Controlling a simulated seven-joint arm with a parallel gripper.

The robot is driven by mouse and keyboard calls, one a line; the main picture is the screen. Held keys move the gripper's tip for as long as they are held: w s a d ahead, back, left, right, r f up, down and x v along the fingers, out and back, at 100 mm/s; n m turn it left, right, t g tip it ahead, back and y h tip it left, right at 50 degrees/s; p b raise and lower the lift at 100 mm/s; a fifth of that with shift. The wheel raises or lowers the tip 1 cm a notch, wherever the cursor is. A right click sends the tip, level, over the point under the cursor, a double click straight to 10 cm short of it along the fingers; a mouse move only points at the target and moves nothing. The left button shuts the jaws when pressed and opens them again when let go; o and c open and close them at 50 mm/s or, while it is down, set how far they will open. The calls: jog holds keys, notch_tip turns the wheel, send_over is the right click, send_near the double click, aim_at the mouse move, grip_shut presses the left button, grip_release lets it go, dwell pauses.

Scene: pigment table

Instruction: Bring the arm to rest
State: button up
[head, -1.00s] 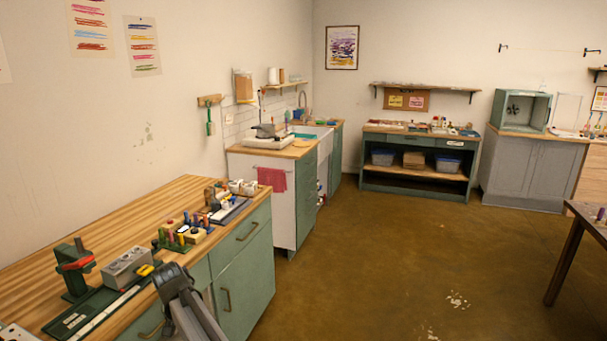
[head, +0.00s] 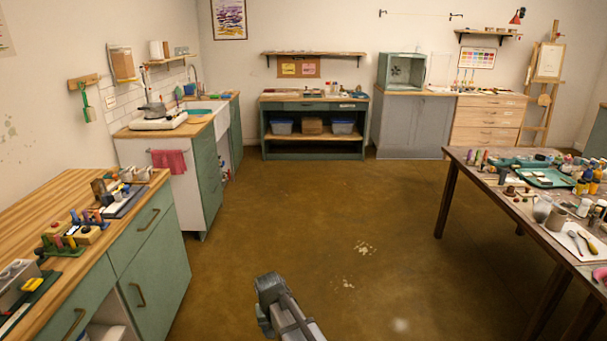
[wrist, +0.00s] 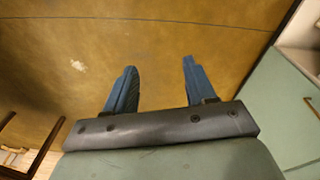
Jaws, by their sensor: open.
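My gripper shows in the wrist view (wrist: 158,85) with two blue fingers standing apart and nothing between them. Bare brown floor lies beyond the fingertips. In the head view, part of my arm rises from the bottom edge, right of the left counter and over open floor. The fingers cannot be made out in the head view.
A wooden-topped green counter (head: 62,205) with several small tools stands at the left. A dark table (head: 452,158) crowded with paints and brushes stands at the right. The brown floor (head: 330,220) between them is clear. A green workbench (head: 312,106) stands at the back.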

jog(key=s+d+f+m+g, duration=0.1)
jog(key=s+d+f, duration=0.3)
jog(key=d, duration=0.9)
jog(key=s+d+f+m, duration=0.25)
jog(key=s+d, duration=0.35)
jog(key=d, duration=0.7)
jog(key=s+f+g, duration=0.3)
jog(key=s+f, duration=0.7)
jog(key=s, duration=0.4)
jog(key=s+f+g, duration=0.4)
jog(key=s+f, duration=0.6)
jog(key=s, duration=0.5)
jog(key=shift+s+f+n, duration=0.15)
jog(key=shift+s+n, duration=0.05)
jog(key=shift+n, duration=0.15)
jog(key=shift+a, duration=0.2)
